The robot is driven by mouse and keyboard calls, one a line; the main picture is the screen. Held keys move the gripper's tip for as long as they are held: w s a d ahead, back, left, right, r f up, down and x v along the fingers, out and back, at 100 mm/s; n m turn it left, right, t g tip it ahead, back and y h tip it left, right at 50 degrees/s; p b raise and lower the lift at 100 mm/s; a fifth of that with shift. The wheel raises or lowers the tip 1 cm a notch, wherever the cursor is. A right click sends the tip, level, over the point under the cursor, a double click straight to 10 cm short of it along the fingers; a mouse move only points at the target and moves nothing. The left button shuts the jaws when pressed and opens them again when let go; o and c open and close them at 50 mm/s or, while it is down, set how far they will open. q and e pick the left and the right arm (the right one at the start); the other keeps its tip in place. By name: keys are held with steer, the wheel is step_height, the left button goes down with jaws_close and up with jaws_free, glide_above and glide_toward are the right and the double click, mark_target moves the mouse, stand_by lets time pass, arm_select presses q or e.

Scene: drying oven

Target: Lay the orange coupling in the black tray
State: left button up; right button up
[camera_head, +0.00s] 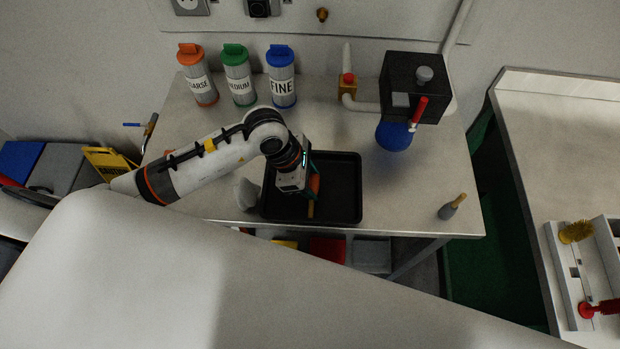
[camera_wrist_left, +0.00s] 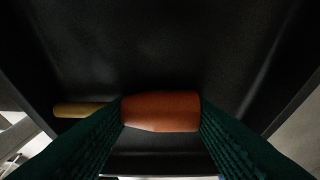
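The orange coupling (camera_head: 315,184) is at the black tray (camera_head: 342,187), which lies on the table. In the left wrist view the coupling (camera_wrist_left: 162,111) spans the gap between the two green fingers of my left gripper (camera_wrist_left: 161,105). Both fingers touch its ends, and the dark tray floor (camera_wrist_left: 165,50) fills the view behind it. In the head view my left gripper (camera_head: 313,188) points down inside the tray's outline. I cannot tell whether the coupling touches the tray floor. A tan rod (camera_wrist_left: 83,109) shows left of the coupling, partly hidden by a finger. My right gripper is not seen.
Three canisters, orange-lidded (camera_head: 198,80), green-lidded (camera_head: 238,78) and blue-lidded (camera_head: 281,80), stand at the back. A wooden-handled tool (camera_head: 452,207) stands right of the tray.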

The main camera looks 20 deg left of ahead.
arm_select(q)
steer(key=o, duration=0.4)
steer(key=shift+r, duration=0.1)
steer(key=shift+r, duration=0.25)
steer(key=b+v, duration=0.1)
steer(key=v, duration=1)
steer(key=shift+s+a+r, duration=0.1)
steer(key=shift+a+r, duration=0.15)
steer(key=shift+r, duration=0.05)
steer(key=shift+s+f, duration=0.1)
